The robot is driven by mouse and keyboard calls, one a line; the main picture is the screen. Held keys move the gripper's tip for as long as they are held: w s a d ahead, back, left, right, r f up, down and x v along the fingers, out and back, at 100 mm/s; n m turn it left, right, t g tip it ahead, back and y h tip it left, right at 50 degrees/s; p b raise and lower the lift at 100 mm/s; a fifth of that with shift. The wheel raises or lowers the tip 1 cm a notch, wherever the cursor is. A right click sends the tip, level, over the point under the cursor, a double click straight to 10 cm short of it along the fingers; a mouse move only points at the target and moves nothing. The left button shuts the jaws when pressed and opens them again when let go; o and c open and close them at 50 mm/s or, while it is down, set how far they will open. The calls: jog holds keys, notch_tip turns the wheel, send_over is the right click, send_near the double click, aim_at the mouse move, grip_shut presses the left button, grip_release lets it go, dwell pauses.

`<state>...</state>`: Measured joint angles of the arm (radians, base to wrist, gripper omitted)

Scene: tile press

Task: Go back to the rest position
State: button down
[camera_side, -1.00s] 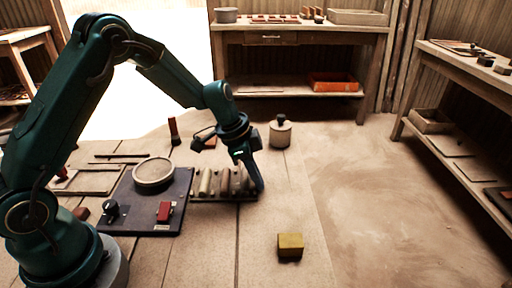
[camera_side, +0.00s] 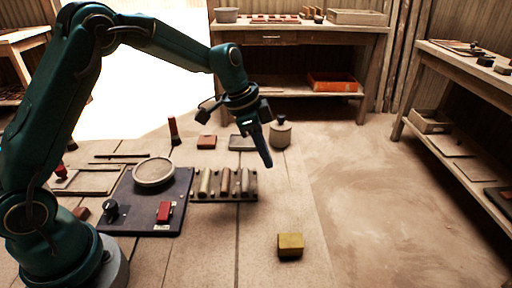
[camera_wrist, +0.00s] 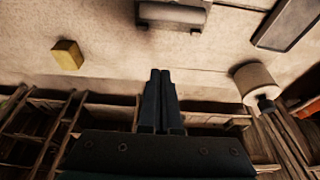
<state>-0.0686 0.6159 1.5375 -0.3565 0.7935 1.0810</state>
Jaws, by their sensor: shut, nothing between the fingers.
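My gripper (camera_side: 267,163) is shut and empty, raised above the floor past the right end of the rack. Its two fingers also show side by side in the wrist view (camera_wrist: 160,75). The dark rack (camera_side: 226,198) holds several grey and reddish rolls (camera_side: 225,181).
A yellow block (camera_side: 290,245) sits on the floor in front, apart from my gripper. A lidded pale pot (camera_side: 280,134) stands just behind my gripper. A red-brown tile (camera_side: 206,142), a grey tray (camera_side: 242,143) and an upright dark brush (camera_side: 174,131) stand behind the rack. The right floor is clear.

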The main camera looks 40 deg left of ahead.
jog(key=s+r+n+t, duration=0.1)
jog(key=s+r+t, duration=0.1)
jog(key=s+r, duration=0.4)
jog(key=s+r+t, duration=0.1)
jog(key=s+r, duration=0.3)
jog(key=r, duration=0.4)
jog(key=s+a+f+n+y, duration=0.1)
jog(key=s+f+n, duration=0.1)
jog(key=s+n, duration=0.2)
jog(key=s+a+f+n+y, duration=0.1)
jog(key=s+f+n, duration=0.2)
jog(key=s, duration=0.5)
jog(key=shift+s+a+f+n+y, duration=0.25)
jog(key=shift+s+n+y, duration=0.1)
jog(key=shift+n, duration=0.15)
